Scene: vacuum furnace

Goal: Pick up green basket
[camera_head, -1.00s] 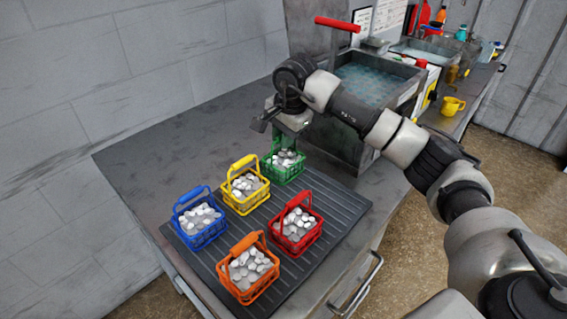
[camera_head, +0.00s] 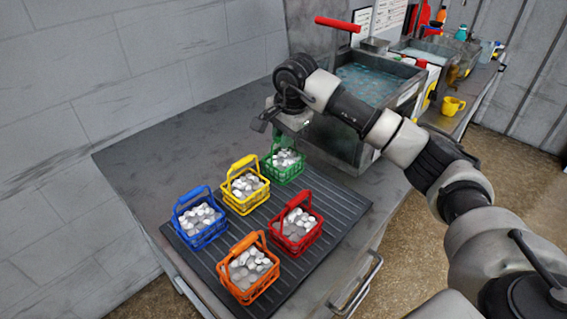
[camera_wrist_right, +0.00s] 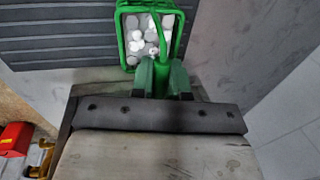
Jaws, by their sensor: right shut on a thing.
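The green basket (camera_head: 284,167) holds white round pieces and stands at the back corner of the ribbed black mat (camera_head: 335,205). My right gripper (camera_head: 283,137) is directly above it, shut on the basket's handle. In the right wrist view the green basket (camera_wrist_right: 128,38) is at the top, and the gripper's fingertips (camera_wrist_right: 163,75) close around its green handle. The basket appears to rest on or just above the mat; I cannot tell which. My left gripper is not in view.
A yellow basket (camera_head: 245,186), a blue basket (camera_head: 200,217), a red basket (camera_head: 297,224) and an orange basket (camera_head: 249,268) stand close by on the mat. A water-filled tank (camera_head: 372,84) stands behind the arm. The grey tabletop (camera_head: 150,180) is clear at left.

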